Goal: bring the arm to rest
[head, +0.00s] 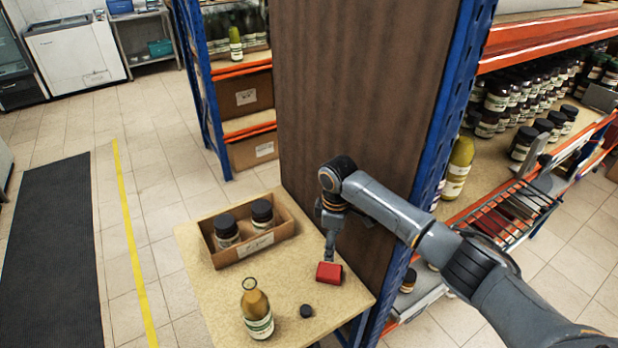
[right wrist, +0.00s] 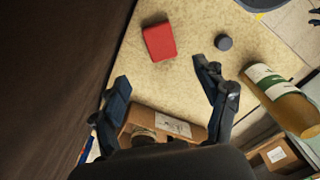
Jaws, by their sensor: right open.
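My right arm reaches in from the right in the head view. Its gripper (head: 331,246) points down over the small table, just above and behind a red block (head: 329,273). In the right wrist view my right gripper (right wrist: 163,78) is open, with nothing between its fingers. The red block (right wrist: 159,42) lies on the tabletop beyond the fingertips there, apart from them. My left gripper is in neither view.
The table (head: 205,290) also holds a cardboard box (head: 275,243) with two dark-lidded jars, a glass bottle (head: 257,312) and a small dark cap (head: 306,311). A brown panel (head: 355,110) stands close behind the gripper. Shelving with jars (head: 515,95) is at right.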

